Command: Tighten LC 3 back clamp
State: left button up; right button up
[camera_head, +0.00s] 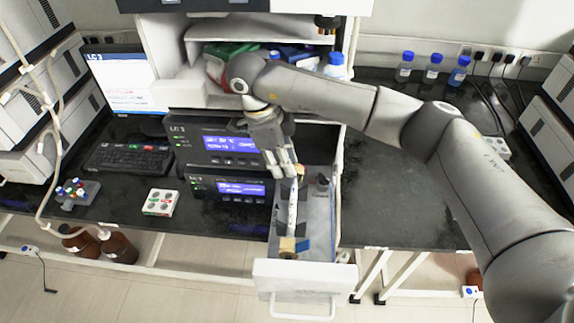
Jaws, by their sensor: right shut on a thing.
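The LC 3 unit (200,147) is a dark stack with lit blue displays in the middle of the bench. Its open drawer (319,222) holds a thin white column (293,207) lying front to back. A brass-coloured front clamp (288,247) is at the near end. The brass-coloured back clamp (300,171) is at the far end, partly hidden by my fingers. My right gripper (287,168) reaches down over the drawer's back and is shut on the back clamp. How tight the clamp is cannot be seen. My left gripper is not in view.
A monitor (121,82), keyboard (128,159) and small white button box (161,202) stand to the left. Blue-capped bottles (432,68) stand at the back right. The drawer front (300,276) juts out past the bench edge. The right bench top is mostly clear beneath my arm.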

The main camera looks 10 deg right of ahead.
jog(key=shift+w+a+f+h+b, duration=0.15)
jog(key=shift+a+h+b, duration=0.1)
jog(key=shift+h+b, duration=0.35)
jog(key=o, duration=0.9)
jog(key=shift+c, duration=0.2)
jog(key=shift+a, duration=0.1)
jog(key=v, duration=1.1)
jog(key=shift+w+a+r, duration=0.2)
jog(key=shift+a+r, duration=0.1)
jog(key=shift+a, duration=0.05)
